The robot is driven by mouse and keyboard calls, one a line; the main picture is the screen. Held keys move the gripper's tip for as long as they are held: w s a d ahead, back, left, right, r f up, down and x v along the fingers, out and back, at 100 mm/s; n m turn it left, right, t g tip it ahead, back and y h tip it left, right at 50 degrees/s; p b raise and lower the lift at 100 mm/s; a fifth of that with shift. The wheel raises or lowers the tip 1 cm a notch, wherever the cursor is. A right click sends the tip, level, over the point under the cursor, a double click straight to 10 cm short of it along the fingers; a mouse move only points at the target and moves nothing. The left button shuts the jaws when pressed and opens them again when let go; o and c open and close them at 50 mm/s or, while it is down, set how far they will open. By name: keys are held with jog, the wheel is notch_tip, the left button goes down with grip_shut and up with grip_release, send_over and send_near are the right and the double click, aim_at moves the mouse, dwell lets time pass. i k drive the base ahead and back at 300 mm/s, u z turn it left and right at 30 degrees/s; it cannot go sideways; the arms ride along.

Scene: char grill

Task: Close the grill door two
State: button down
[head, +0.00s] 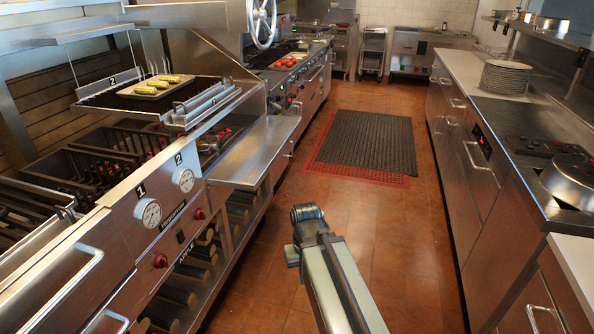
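The char grill (165,205) stands along the left, with number plates 1 and 2 beside two round gauges on its front. Its top is open, and dark grates (85,165) show inside. Another plate marked 2 sits on the raised rack (105,102) at the back, which carries a tray of corn. I cannot tell for certain which panel is door two or how far it stands open. My arm reaches up from the bottom centre over the floor, apart from the grill. Its end is a dark joint; my gripper's fingers do not show.
A steel side shelf (252,152) juts from the grill toward the aisle. A dark mat (368,140) lies on the tiled floor ahead. A steel counter (480,165) with plates (505,77) and a lidded pot (572,180) lines the right. The aisle between is clear.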

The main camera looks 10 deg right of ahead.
aim_at(248, 166)
jog(key=z, duration=0.05)
jog(key=k, duration=0.2)
jog(key=z, duration=0.45)
jog(key=i, duration=1.2)
jog(key=u, duration=1.45)
